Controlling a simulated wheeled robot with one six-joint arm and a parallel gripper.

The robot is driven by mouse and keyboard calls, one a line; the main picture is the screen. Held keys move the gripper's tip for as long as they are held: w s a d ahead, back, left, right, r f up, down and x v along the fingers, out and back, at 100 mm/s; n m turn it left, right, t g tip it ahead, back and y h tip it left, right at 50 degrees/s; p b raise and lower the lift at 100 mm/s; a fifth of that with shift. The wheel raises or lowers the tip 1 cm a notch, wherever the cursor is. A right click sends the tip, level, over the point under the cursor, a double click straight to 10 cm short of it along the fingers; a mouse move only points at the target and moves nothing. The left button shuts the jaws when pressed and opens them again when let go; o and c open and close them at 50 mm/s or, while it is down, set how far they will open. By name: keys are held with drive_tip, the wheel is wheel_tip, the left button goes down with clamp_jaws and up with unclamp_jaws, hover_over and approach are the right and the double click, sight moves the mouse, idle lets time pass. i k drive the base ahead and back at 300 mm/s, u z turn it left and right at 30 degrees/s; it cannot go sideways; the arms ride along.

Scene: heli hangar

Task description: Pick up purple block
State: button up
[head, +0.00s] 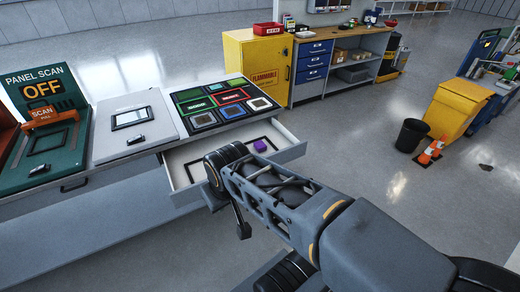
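The purple block (260,146) is small and lies inside a pulled-out white drawer (291,153) below the work counter. It is near the drawer's back right, by a black outlined rectangle on the drawer floor. My arm reaches in from the lower right, and its wrist covers the front left part of the drawer. My gripper (241,222) shows only as a dark part hanging down below the wrist, in front of the drawer. It is apart from the block in the picture. Its fingers are mostly hidden, so its opening does not show.
The counter holds a black panel with coloured squares (221,101), a grey panel (135,122) and a green scan station reading OFF (43,90). A yellow flammable cabinet (258,62) and workbench stand behind. A black bin (411,135) and orange cones (431,151) stand right. Open floor lies between.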

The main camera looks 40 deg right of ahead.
sight(259, 146)
drive_tip(key=u, duration=0.15)
drive_tip(key=k, duration=0.4)
drive_tip(key=z, duration=1)
drive_tip(key=i, duration=1.35)
drive_tip(key=u, duration=0.85)
